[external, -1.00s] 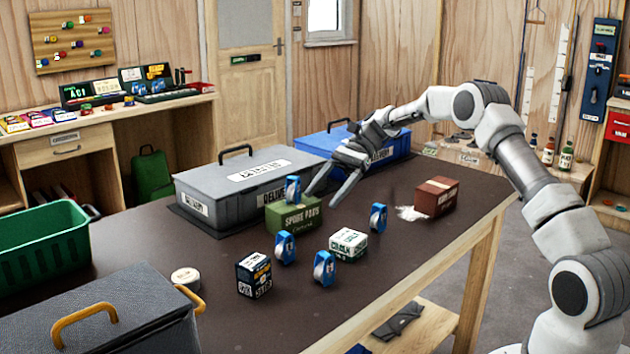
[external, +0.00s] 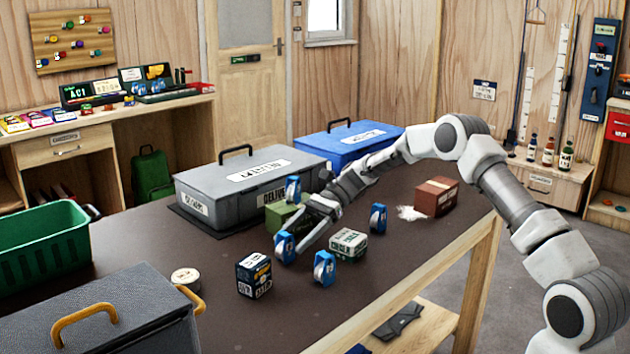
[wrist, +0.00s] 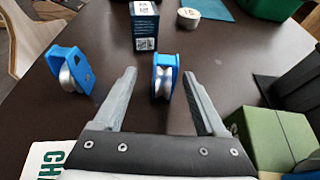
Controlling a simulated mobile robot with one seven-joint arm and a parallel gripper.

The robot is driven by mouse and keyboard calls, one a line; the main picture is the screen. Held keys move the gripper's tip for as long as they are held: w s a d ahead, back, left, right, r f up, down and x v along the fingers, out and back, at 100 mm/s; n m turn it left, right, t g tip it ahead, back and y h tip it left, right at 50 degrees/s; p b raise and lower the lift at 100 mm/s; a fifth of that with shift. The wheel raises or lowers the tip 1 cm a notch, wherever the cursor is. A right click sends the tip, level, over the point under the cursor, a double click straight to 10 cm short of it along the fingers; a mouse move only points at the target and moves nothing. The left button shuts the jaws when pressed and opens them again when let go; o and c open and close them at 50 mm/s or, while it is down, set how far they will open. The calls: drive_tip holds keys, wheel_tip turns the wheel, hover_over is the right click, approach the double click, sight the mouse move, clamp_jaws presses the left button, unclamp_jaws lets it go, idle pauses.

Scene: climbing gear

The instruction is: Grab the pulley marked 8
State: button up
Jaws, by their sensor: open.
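Several blue pulleys with pale wheels are in view; I cannot read a number on any of them. One pulley (external: 284,248) stands upright on the table by my open gripper (external: 301,236). In the wrist view this pulley (wrist: 165,72) stands between the tips of my gripper (wrist: 160,76), with a gap visible on each side. A second pulley (external: 325,268) stands in front and to the right; it is at the left in the wrist view (wrist: 70,70). A third pulley (external: 378,217) stands farther right. A fourth pulley (external: 293,188) sits on the green box (external: 276,217).
A white-and-green chalk box (external: 348,244) stands right of my gripper. A dark box (external: 253,275) and a round tape roll (external: 186,279) stand to the left. A grey case (external: 245,190), a blue case (external: 350,145) and a red-brown box (external: 436,196) lie behind.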

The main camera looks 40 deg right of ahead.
sight(278, 251)
drive_tip(key=b+x, duration=0.1)
drive_tip(key=x, duration=0.4)
drive_tip(key=shift+w+a+f+b, duration=0.1)
drive_tip(key=shift+w+a+b, duration=0.15)
drive_tip(key=shift+a+b, duration=0.15)
drive_tip(key=shift+d, duration=0.1)
clamp_jaws()
